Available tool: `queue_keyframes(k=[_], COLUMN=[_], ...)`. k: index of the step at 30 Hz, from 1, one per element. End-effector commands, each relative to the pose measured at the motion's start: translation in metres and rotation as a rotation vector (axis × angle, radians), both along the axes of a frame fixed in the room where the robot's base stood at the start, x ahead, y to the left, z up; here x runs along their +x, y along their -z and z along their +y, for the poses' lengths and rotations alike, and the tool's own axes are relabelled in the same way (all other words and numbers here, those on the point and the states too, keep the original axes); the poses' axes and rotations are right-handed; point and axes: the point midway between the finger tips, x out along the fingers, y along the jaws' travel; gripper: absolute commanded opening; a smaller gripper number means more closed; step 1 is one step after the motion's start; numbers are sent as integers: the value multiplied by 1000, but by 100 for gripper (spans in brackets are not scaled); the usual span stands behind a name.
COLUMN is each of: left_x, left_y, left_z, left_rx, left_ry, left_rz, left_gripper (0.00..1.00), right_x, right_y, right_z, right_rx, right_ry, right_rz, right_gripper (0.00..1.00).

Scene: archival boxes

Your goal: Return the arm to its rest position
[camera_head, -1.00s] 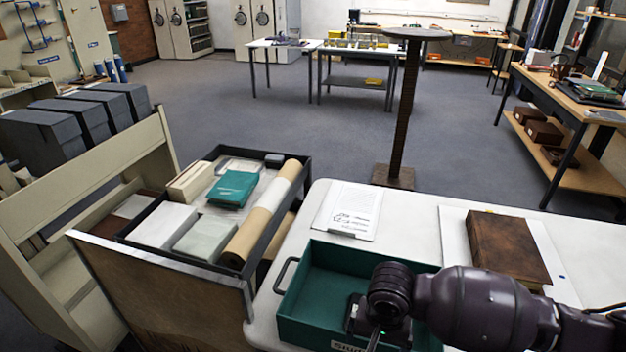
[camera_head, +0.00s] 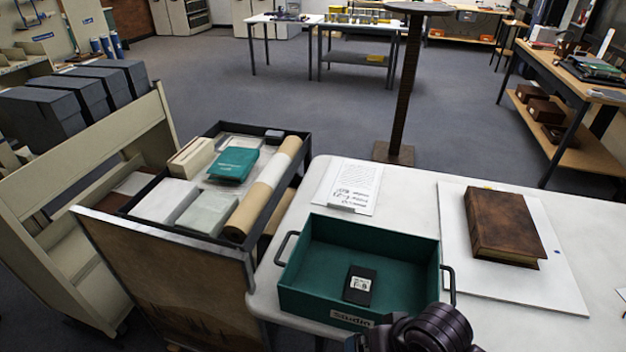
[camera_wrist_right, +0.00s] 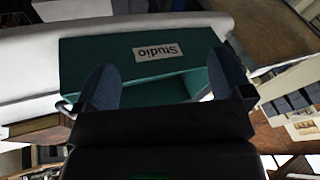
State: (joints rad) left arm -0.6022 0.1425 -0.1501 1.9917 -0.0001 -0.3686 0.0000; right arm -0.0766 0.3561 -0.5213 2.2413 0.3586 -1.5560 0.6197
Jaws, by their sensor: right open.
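My right arm shows at the bottom of the head view, low in front of the green box (camera_head: 405,285) labelled Studio. My right gripper (camera_wrist_right: 160,90) is open and empty in the right wrist view, its two blue fingers apart, with the green box (camera_wrist_right: 140,55) beyond them. A black item with a white label (camera_head: 359,285) lies flat inside the box. The right gripper's fingers are not visible in the head view. My left gripper is not in view.
A white table (camera_head: 400,188) carries the box, a printed sheet (camera_head: 353,188) and a brown book (camera_head: 503,226) on a white board (camera_head: 545,285). A cart with a black tray (camera_head: 285,205) stands left. A round-topped stand (camera_head: 408,90) is behind the table.

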Motion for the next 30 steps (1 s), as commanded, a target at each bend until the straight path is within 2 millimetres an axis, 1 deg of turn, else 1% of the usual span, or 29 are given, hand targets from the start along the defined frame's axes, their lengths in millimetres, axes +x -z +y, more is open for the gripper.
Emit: queue_keyframes(k=[1,5,9,15,21,22,24,30], left_x=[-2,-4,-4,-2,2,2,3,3], left_y=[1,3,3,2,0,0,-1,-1], left_z=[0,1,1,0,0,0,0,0], left_rx=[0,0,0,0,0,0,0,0], left_ry=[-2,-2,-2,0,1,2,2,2], left_rz=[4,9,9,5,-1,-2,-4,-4], left_gripper=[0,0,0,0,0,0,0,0], right_x=[-8,-24,-46,-78,-111,-104,-96,-76], right_y=[0,0,0,1,-1,3,10,30], right_z=[-10,-45,-83,-128,-165,-163,-162,-162], right_rx=[-7,-69,-156,-272,-384,-378,-375,-366], right_ry=[14,39,66,90,106,100,101,108], right_rz=[-13,-55,-73,-62,-26,-49,-87,-198], right_gripper=[97,97,97,97,97,97,97,97])
